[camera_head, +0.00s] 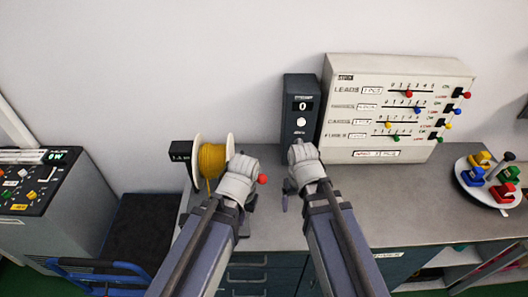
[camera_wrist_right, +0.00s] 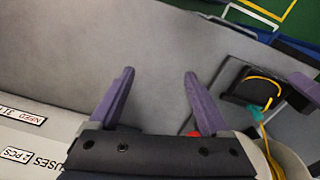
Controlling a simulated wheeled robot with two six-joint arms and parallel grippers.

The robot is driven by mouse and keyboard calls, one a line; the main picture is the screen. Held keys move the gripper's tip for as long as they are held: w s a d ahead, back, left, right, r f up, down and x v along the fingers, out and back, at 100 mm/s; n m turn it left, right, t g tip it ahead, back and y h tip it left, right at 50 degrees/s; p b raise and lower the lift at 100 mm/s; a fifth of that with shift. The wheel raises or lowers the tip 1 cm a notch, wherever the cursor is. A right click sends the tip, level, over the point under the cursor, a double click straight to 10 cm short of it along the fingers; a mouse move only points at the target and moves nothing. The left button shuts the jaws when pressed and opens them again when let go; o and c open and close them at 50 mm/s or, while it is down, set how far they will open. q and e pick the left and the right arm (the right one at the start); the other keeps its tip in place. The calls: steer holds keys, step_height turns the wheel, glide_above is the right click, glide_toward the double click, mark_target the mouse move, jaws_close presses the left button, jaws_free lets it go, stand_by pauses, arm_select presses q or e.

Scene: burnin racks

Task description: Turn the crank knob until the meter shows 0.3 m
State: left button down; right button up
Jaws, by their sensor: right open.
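The red crank knob (camera_head: 263,179) shows just right of my left gripper (camera_head: 248,196) in the head view. A red patch, likely the same knob, shows beside one finger base in the right wrist view (camera_wrist_right: 193,134). The spool of yellow cord (camera_head: 208,160) stands left of my left wrist. A small black meter (camera_head: 181,151) is beside the spool; its digits are too small to read surely. My left fingers are mostly hidden behind the wrist. My right gripper (camera_head: 288,194) is over the bench, right of the knob; its fingers are apart and empty in the right wrist view (camera_wrist_right: 158,82).
A dark box (camera_head: 300,125) showing 0 stands behind my right wrist. A cream slider panel (camera_head: 348,120) stands right of it. A round tray (camera_head: 462,176) with coloured pieces is at the right. A console (camera_head: 40,230) stands at the left. Bench between right arm and tray is clear.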

steer(key=w+r+p, duration=0.4)
steer(key=r, duration=0.1)
arm_select(q)
step_height(320, 180, up, 7)
steer(key=p, duration=0.1)
arm_select(e)
steer(key=r+n+t, duration=0.2)
steer(key=n, duration=0.6)
glide_above(260, 176)
steer(key=s, duration=0.1)
steer(key=shift+s+d+f, duration=0.15)
steer(key=shift+d+f, duration=0.05)
steer(key=shift+a, duration=0.2)
steer(key=b+x, duration=0.8)
steer(key=shift+s+a, duration=0.15)
steer(key=shift+s, duration=0.05)
arm_select(q)
step_height(260, 176, down, 8)
steer(key=shift+w+f, duration=0.2)
arm_select(e)
steer(key=shift+r, duration=0.1)
steer(key=shift+c, duration=0.3)
jaws_close()
